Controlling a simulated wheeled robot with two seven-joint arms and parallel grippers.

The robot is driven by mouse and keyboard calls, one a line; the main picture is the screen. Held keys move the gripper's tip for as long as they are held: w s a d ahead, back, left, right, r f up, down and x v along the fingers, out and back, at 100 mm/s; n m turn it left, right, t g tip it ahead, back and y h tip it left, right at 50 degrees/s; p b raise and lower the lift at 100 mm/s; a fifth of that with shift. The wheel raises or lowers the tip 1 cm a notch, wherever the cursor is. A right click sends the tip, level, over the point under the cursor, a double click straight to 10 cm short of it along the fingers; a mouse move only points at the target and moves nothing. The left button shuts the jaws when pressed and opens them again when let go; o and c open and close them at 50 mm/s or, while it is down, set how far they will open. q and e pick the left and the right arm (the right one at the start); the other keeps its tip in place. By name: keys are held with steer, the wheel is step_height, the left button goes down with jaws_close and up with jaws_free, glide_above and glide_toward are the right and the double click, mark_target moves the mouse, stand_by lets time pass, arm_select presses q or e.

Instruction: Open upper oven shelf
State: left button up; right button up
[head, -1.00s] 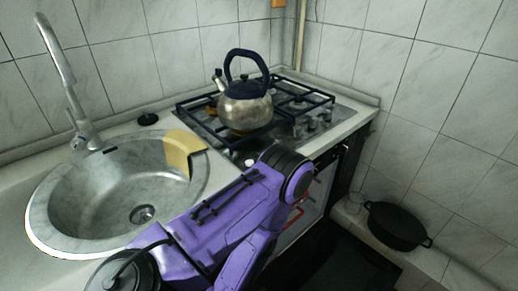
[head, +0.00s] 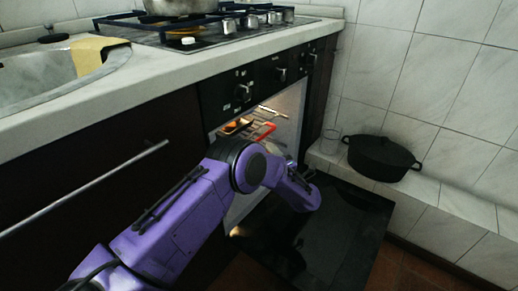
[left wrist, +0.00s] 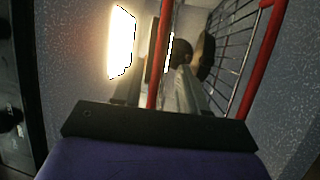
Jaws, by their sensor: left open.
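The oven (head: 262,125) is lit inside and its dark door (head: 325,235) is folded down. A red-edged shelf (head: 264,133) shows in the opening. My left arm reaches to the opening; its gripper is hidden in the head view. In the left wrist view my left gripper (left wrist: 160,78) is open. A red bar (left wrist: 160,40) runs between or just in front of its fingers; I cannot tell if they touch it. A second red bar (left wrist: 262,60) and rack wires (left wrist: 225,50) lie to the right. My right gripper is not in view.
Knobs (head: 243,92) line the panel above the opening. A cabinet handle (head: 85,188) is at the left.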

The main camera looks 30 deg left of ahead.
mark_target(259, 139)
arm_select(q)
steer(key=b+x, duration=0.2)
steer(key=x, duration=0.6)
steer(key=shift+w+a, duration=0.1)
steer(key=shift+a, duration=0.15)
jaws_close()
